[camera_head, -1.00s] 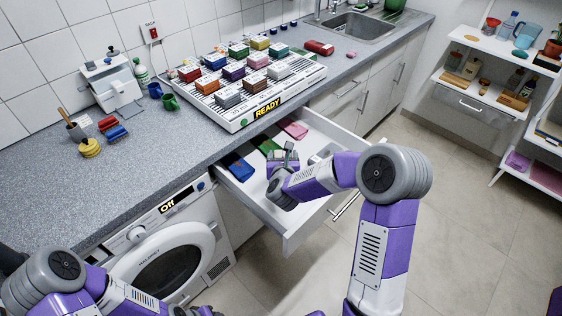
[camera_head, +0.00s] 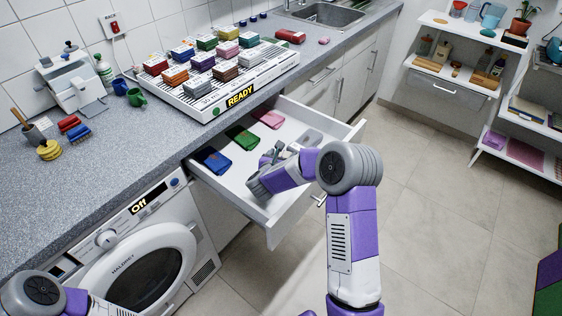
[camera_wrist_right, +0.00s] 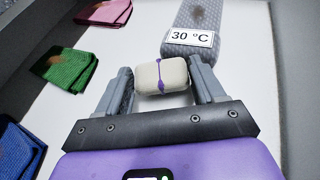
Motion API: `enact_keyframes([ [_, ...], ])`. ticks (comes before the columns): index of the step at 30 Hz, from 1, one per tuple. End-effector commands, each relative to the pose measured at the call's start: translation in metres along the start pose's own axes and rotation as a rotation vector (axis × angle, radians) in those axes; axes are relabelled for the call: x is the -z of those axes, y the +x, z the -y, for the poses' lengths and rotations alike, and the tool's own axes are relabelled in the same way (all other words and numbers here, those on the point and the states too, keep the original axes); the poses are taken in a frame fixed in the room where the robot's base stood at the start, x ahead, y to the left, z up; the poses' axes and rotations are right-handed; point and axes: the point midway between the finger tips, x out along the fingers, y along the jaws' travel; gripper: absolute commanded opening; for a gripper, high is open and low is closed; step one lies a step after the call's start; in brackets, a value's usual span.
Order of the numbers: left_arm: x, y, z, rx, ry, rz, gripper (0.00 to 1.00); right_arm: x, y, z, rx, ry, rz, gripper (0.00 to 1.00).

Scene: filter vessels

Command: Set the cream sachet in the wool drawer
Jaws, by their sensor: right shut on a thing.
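The cream sachet (camera_wrist_right: 162,76), tied with a purple band, sits between the fingers of my right gripper (camera_wrist_right: 161,82) in the right wrist view. The gripper is shut on it. In the head view my right gripper (camera_head: 272,158) is low over the open drawer (camera_head: 272,228), and the sachet is hard to make out there. The white drawer floor shows under the gripper; I cannot tell whether the sachet touches it. My left gripper is out of view; only part of that arm shows at bottom left.
The drawer holds a blue cloth (camera_head: 212,160), a green cloth (camera_head: 243,137), a pink cloth (camera_head: 269,118) and a grey knitted piece (camera_wrist_right: 188,42) labelled 30 °C, just beyond the sachet. A rack (camera_head: 205,108) reading READY stands on the counter. A washing machine (camera_head: 120,225) is left of the drawer.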

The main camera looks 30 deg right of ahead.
Motion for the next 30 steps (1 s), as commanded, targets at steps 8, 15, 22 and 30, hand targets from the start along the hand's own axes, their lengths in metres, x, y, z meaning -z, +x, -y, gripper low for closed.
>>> enact_keyframes([
  [8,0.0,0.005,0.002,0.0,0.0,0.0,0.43,0.013,0.005,0.0,0.0,0.001,0.0,0.4],
  [15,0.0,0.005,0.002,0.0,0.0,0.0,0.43,0.017,0.007,0.0,0.0,0.0,-0.001,0.71],
  [22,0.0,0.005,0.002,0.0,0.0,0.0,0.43,0.017,0.007,0.0,0.0,0.0,-0.001,0.8],
  [30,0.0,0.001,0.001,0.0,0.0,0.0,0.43,0.012,-0.006,0.0,-0.001,-0.001,-0.001,0.8],
])
